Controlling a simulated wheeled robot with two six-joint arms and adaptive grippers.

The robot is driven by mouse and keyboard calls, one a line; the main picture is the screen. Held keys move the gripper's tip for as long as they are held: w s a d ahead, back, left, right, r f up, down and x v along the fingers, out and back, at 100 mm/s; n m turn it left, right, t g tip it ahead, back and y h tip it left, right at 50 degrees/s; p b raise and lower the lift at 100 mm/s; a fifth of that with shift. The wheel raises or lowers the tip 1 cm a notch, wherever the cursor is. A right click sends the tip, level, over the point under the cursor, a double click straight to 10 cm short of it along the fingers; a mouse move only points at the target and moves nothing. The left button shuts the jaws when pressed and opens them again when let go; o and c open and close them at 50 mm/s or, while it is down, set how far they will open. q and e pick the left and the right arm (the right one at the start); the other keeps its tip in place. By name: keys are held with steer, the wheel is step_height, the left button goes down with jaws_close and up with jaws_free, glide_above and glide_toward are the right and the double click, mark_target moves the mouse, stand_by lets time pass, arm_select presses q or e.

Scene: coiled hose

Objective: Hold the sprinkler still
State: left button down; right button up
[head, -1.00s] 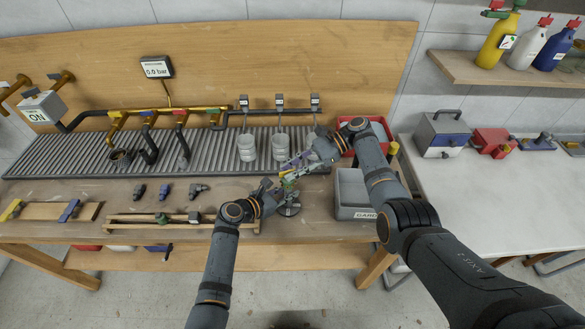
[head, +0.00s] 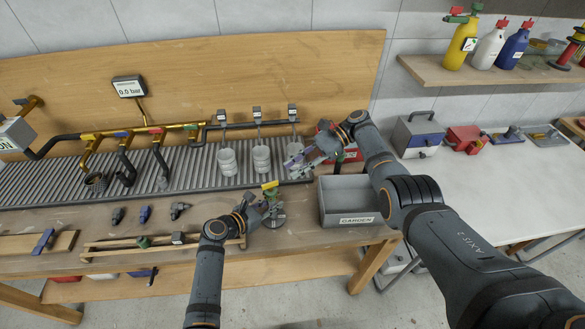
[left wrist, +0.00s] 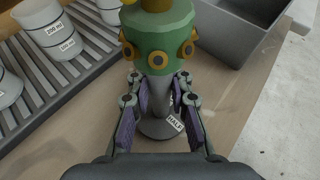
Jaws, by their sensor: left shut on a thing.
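The sprinkler stands upright on the bench, with a green head (left wrist: 160,45) ringed by yellow nozzles and a grey stem on a round base (left wrist: 158,128). In the head view its yellow top (head: 270,185) shows above the green part. My left gripper (head: 266,208) is shut on the sprinkler's stem; in the left wrist view its purple-padded fingers (left wrist: 157,100) sit either side of the stem below the head. A tag at the base is partly readable. My right gripper (head: 292,161) is open, apart from the sprinkler, above and to its right.
A grey bin labelled GARDEN (head: 348,219) stands right of the sprinkler. Several measuring cups, one of them here (head: 262,158), stand on the ribbed drain rack (head: 60,185) behind. A wooden rail with fittings (head: 110,246) lies left of my left gripper.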

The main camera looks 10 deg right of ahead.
steer(key=shift+d+f+m, duration=0.1)
steer(key=shift+f+m, duration=0.05)
steer(key=shift+m, duration=0.15)
steer(key=c, duration=0.4)
steer(key=m, duration=0.2)
steer(key=s+d+f+m+y, duration=0.1)
steer(key=m, duration=0.1)
steer(key=s+d+f+m+t+y, duration=0.1)
steer(key=m, duration=0.2)
steer(key=shift+d+f, duration=0.1)
steer(key=shift+d, duration=0.15)
jaws_close()
steer(key=s+d+f+m+t+y, duration=0.1)
steer(key=s+d+m+t+y, duration=0.2)
steer(key=m, duration=0.8)
steer(key=m+g, duration=0.1)
steer(key=m, duration=0.1)
glide_toward(270, 185)
steer(key=s+a, duration=0.4)
steer(key=s, duration=0.1)
steer(key=shift+w+a, duration=0.25)
steer(key=shift+w, duration=0.35)
steer(key=shift+w+a, duration=0.3)
steer(key=shift+w, duration=0.3)
steer(key=shift+w+a, duration=0.25)
steer(key=shift+w, duration=0.35)
